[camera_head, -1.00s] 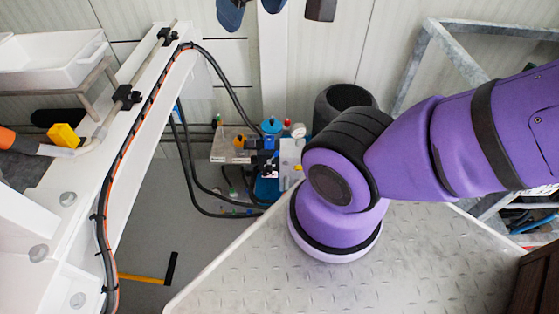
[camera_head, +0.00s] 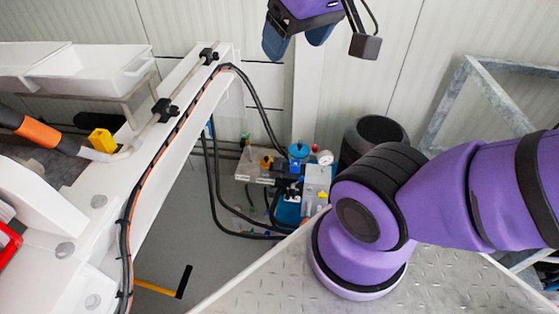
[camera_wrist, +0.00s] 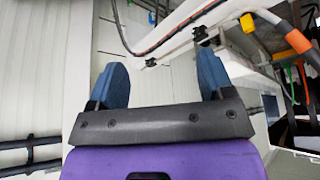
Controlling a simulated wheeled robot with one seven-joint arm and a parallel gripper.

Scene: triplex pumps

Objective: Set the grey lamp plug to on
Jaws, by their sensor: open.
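I cannot pick out a grey lamp plug for certain in either view. Small dark and white fittings (camera_wrist: 150,12) show at the top of the wrist view, too small to tell what they are. My gripper (camera_head: 297,42) hangs at the top of the head view in front of the pale panelled wall. Its two blue fingers stand wide apart with nothing between them. The wrist view also shows my gripper (camera_wrist: 161,64) open and empty, with pale wall behind it.
A white sloping frame (camera_head: 165,165) carries black and orange cables on the left. White trays (camera_head: 100,78) sit at the upper left. A pump unit (camera_head: 290,175) with hoses stands low by the wall, next to a black bin (camera_head: 376,130). A grey metal frame (camera_head: 440,108) stands right.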

